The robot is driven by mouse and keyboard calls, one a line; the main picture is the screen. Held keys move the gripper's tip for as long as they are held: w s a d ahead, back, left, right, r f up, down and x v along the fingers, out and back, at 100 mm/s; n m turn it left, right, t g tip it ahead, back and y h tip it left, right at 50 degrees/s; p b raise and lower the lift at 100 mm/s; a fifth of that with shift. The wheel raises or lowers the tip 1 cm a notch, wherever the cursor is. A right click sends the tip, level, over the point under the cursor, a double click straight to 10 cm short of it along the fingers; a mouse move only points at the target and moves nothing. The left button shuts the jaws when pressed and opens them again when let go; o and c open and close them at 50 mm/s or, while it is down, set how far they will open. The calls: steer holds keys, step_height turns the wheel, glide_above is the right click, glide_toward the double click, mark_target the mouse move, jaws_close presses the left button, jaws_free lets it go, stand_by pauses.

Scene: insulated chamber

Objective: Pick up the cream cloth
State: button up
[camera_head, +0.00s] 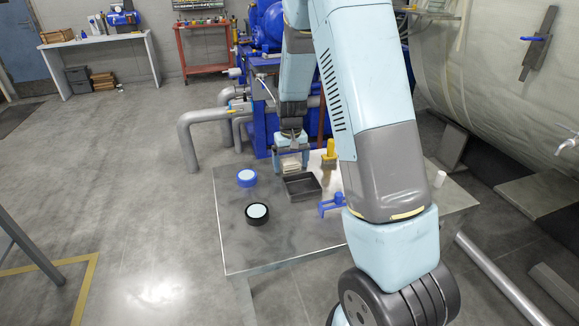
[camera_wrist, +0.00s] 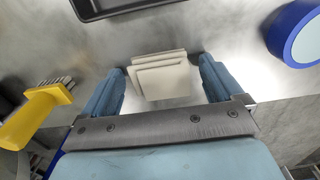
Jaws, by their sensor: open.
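The cream cloth (camera_wrist: 162,78) is a folded, layered square on the grey metal table, centred in the wrist view. In the head view the cloth (camera_head: 290,163) shows partly, just below my gripper (camera_head: 292,158). In the wrist view my gripper (camera_wrist: 160,85) is open, with one blue finger on each side of the cloth. Gaps show between both fingers and the cloth. I cannot tell how far the fingertips are above the tabletop.
A dark tray (camera_head: 302,187) lies close to the cloth. A yellow-handled brush (camera_head: 329,152) stands to the right. A blue-rimmed disc (camera_head: 246,177), a black-rimmed disc (camera_head: 257,213) and a blue clamp-like piece (camera_head: 331,206) are on the table (camera_head: 285,241). The table's front left is clear.

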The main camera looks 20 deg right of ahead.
mark_target(290, 160)
steer(key=shift+c, duration=0.2)
steer(key=c, duration=1)
steer(key=shift+r, duration=0.15)
steer(key=shift+r, duration=0.25)
step_height(290, 160, up, 3)
steer(key=shift+f, duration=0.15)
steer(key=s+d+r, duration=0.3)
steer(key=s+r, duration=0.6)
steer(key=s, duration=0.4)
steer(key=shift+s+d+r, duration=0.3)
